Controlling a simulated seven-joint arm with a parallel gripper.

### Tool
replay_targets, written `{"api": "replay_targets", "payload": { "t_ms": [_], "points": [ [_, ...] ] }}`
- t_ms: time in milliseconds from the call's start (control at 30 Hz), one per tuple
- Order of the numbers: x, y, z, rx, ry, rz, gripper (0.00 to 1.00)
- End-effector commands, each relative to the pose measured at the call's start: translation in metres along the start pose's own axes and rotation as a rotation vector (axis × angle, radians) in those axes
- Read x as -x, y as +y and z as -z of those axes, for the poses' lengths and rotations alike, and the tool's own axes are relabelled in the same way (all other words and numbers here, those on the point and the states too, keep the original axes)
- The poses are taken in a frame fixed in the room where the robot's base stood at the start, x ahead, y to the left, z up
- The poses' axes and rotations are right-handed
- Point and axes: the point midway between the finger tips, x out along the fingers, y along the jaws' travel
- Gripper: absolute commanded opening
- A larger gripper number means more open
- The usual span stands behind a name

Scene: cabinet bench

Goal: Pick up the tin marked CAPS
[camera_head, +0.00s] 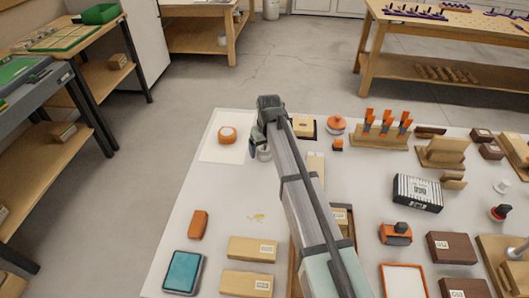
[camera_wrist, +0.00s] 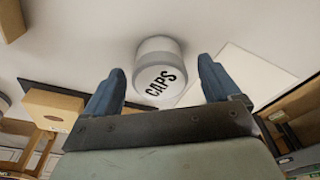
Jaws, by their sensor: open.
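The tin marked CAPS (camera_wrist: 159,76) is white and grey with dark lettering on its face. In the wrist view it sits between and just beyond the tips of my gripper (camera_wrist: 158,82), whose two blue fingers are open and apart. In the head view the tin (camera_head: 264,153) is a small pale shape on the white table, partly hidden by my arm. My gripper (camera_head: 254,148) is beside it there, mostly hidden behind its own wrist. I cannot tell from these frames whether a finger touches the tin.
A roll of orange tape (camera_head: 228,135) lies on a white sheet (camera_head: 213,152) left of the tin. A wooden box (camera_head: 303,127) is close on the right. Wooden blocks, a striped box (camera_head: 418,193) and a tool rack (camera_head: 380,138) fill the right. The table's left middle is mostly clear.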

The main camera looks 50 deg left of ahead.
Motion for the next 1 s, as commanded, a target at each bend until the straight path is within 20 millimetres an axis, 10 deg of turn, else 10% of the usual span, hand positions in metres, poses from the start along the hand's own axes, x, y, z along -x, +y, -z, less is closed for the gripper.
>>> {"api": "replay_targets", "payload": {
  "t_ms": [367, 1000],
  "points": [
    [-0.0139, 0.0001, 0.0003, 0.000, 0.000, 0.000, 0.89],
    [-0.0136, 0.0002, 0.0003, 0.000, 0.000, 0.000, 0.28]
  ]
}}
